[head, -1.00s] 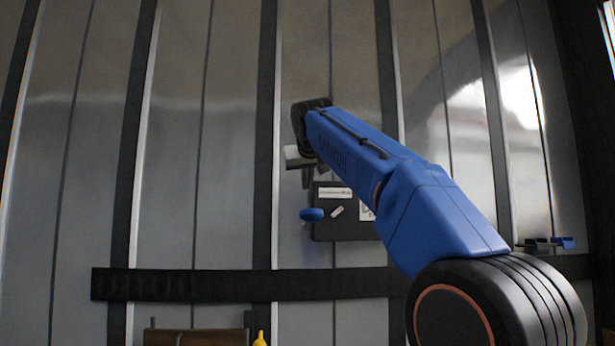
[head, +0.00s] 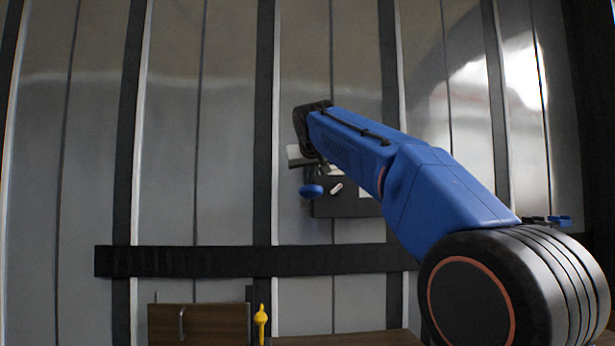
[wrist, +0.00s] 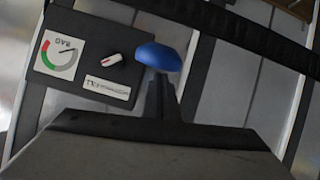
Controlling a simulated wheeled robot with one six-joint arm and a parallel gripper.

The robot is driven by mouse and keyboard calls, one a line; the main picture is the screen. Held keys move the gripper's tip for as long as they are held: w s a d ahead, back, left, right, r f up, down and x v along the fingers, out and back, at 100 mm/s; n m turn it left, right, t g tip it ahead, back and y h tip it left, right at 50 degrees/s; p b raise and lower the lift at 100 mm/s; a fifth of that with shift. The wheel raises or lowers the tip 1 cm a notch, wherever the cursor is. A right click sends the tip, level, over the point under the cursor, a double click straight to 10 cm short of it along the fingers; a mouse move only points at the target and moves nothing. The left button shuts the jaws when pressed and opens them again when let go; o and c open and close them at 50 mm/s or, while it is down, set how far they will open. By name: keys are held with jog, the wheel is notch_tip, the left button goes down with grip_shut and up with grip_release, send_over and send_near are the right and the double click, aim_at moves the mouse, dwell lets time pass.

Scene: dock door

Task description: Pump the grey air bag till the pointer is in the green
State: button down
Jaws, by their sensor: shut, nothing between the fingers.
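A blue rounded knob (head: 312,191) sits beside a dark panel (head: 345,207) on the ribbed wall. In the wrist view the blue knob (wrist: 158,57) is directly beyond my fingertips; I cannot tell whether they touch it. My gripper (wrist: 160,88) is shut and empty. In the head view my gripper (head: 318,172) is just above the knob, partly hidden by my arm. The panel (wrist: 78,82) carries a round gauge (wrist: 60,55) marked BAG, with red and green arcs; its pointer is too small to read surely. A grey air bag is not clearly identifiable.
A white-and-red switch (wrist: 113,58) sits on the panel between gauge and knob. A black horizontal strap (head: 200,260) crosses the wall below. Lower down are a brown board (head: 215,325) and a yellow object (head: 261,325). The wall left of the panel is clear.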

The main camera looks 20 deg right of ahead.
aim_at(306, 190)
jog(key=shift+f, duration=0.1)
jog(key=shift+s+a+f+t, duration=0.1)
jog(key=shift+s+f+t, duration=0.15)
jog(key=shift+f, duration=0.35)
jog(key=shift+s+f+t, duration=0.25)
jog(key=shift+f, duration=0.35)
jog(key=shift+s+a+f, duration=0.1)
jog(key=shift+s+f, duration=0.1)
jog(key=shift+f, duration=1.3)
jog(key=shift+s+a+f, duration=0.1)
jog(key=shift+s+f, duration=0.1)
jog(key=shift+f, duration=1.25)
jog(key=r, duration=0.3)
jog(key=s+a+r, duration=0.1)
jog(key=r, duration=0.1)
jog(key=shift+r, duration=0.2)
jog(key=f+v, duration=0.1)
jog(key=v, duration=0.8)
jog(key=shift+s+a+f, duration=0.2)
jog(key=shift+s+f, duration=0.15)
jog(key=shift+s, duration=0.15)
